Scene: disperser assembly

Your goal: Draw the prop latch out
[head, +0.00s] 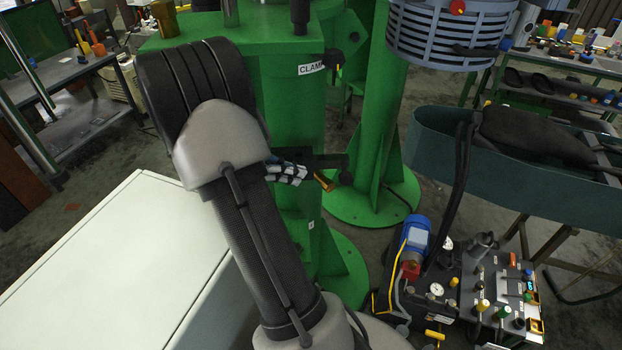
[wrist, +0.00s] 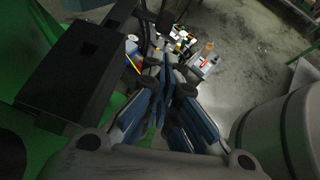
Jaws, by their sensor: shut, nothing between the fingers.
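The prop latch seems to be the black block (head: 326,160) on the side of the green column, with a dark round knob at its right end. I cannot be sure which part of it slides. A small brass-coloured piece (head: 324,181) shows just below the block. My gripper (head: 304,175) is beside the column, just left of the brass piece and under the block. In the wrist view the black block (wrist: 75,75) fills the left side, and my gripper (wrist: 167,68) has its fingers together with nothing visible between them. Contact with the latch cannot be made out.
The green column (head: 290,100) carries a "CLAMP" label (head: 311,69) and another black knob above. A white cabinet (head: 110,270) stands at the lower left. A pump unit with a blue motor (head: 416,238) and a teal tub (head: 440,140) are at the right.

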